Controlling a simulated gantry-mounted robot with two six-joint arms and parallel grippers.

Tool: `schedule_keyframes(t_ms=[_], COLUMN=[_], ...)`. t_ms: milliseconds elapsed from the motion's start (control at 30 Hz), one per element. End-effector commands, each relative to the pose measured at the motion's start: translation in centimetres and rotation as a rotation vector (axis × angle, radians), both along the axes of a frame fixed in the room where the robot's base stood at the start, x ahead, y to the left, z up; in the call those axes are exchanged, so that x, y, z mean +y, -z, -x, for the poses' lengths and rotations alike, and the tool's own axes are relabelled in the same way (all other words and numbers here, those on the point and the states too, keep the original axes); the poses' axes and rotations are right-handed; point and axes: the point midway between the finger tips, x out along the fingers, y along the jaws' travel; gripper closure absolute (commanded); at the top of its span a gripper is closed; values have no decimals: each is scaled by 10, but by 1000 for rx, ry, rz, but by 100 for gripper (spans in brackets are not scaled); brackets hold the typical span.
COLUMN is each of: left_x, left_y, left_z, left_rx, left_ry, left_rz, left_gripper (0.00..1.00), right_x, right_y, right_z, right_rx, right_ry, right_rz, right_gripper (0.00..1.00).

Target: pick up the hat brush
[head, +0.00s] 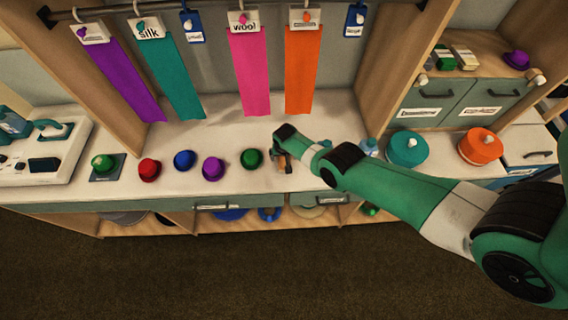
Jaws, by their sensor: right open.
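My right arm reaches in from the right, and its gripper (282,162) points down at the white counter, just right of the green hat. The gripper is open, though its fingers are small and partly hidden by its own wrist. A small brownish patch shows at the fingers; I cannot tell whether it is the hat brush or part of the gripper. I cannot make out the hat brush clearly anywhere else. My left gripper is not in view.
A row of small hats stands left of the gripper: green (251,158), purple (213,168), blue (184,159) and red (149,169). Pink (250,70) and orange (301,70) ribbons hang behind. Teal (407,148) and orange (481,146) round boxes stand right.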

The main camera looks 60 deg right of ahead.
Motion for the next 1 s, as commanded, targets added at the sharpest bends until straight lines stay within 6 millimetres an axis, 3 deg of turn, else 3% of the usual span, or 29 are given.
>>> schedule_keyframes(t_ms=[33, 267, 367, 800, 1000], left_x=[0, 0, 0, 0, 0], left_y=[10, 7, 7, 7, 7], left_z=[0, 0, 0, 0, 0], left_rx=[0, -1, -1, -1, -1], left_ry=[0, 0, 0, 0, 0], left_rz=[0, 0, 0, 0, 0], left_gripper=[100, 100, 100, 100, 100], right_x=[-1, -2, -1, -1, -1], right_y=[9, 6, 6, 6, 6], right_z=[-1, -1, -1, -1, -1], right_rx=[0, 0, 0, 1, 0], right_ry=[0, 0, 0, 0, 0], right_rz=[1, 0, 0, 0, 0], right_gripper=[3, 3, 17, 96, 98])
